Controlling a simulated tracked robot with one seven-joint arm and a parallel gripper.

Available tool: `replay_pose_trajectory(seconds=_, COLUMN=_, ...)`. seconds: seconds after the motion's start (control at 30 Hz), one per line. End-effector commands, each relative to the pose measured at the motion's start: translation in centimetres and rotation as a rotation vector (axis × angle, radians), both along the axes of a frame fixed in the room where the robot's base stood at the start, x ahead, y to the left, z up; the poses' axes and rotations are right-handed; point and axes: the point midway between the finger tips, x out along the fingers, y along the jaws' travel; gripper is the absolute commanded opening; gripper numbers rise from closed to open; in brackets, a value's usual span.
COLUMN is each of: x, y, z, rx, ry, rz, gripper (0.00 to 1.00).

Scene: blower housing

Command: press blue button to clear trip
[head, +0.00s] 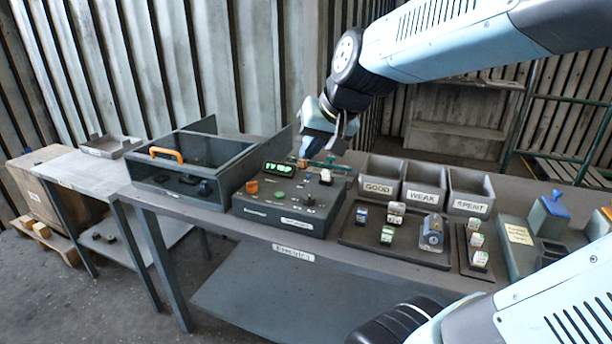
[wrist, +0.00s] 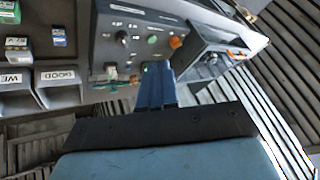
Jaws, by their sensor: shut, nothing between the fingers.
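The grey control box (head: 270,215) stands on the bench. It has a display (head: 277,169) with green characters, an orange button (head: 252,187), a green button (head: 280,194), a dark knob (head: 309,200) and a white-topped part (head: 326,176). My gripper (head: 312,152) is over the far edge of the box. In the wrist view its shut fingers (wrist: 155,72) reach the panel's edge, beside a small green light. The green button (wrist: 152,40) and orange button (wrist: 176,42) lie beyond the fingertips. Contact cannot be told.
Bins labelled GOOD (head: 378,188), WEAK (head: 425,195) and SPENT (head: 469,205) stand right of the box, with a tray of small blocks (head: 385,235) before them. An open bin with an orange handle (head: 167,153) is to the left. A blue-handled part (head: 555,205) stands far right.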

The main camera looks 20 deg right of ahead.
Motion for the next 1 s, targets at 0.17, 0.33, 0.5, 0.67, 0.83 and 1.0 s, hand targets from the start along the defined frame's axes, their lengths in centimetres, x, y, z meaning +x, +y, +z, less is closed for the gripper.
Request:
replay_pose_trajectory(seconds=0.17, x=6.7, y=-0.9, z=-0.9, rx=0.125, ry=-0.024, rz=-0.114, gripper=0.00)
replay_pose_trajectory(seconds=0.33, x=12.7, y=-2.6, z=-2.4, rx=0.199, ry=-0.053, rz=-0.255, gripper=0.00)
replay_pose_trajectory(seconds=0.5, x=18.1, y=-5.0, z=-4.6, rx=0.227, ry=-0.086, rz=-0.413, gripper=0.00)
replay_pose_trajectory(seconds=0.67, x=22.1, y=-7.5, z=-6.6, rx=0.217, ry=-0.123, rz=-0.550, gripper=0.00)
replay_pose_trajectory(seconds=0.83, x=24.4, y=-9.3, z=-7.9, rx=0.195, ry=-0.154, rz=-0.646, gripper=0.00)
replay_pose_trajectory(seconds=1.0, x=25.2, y=-10.1, z=-8.4, rx=0.184, ry=-0.167, rz=-0.684, gripper=0.00)
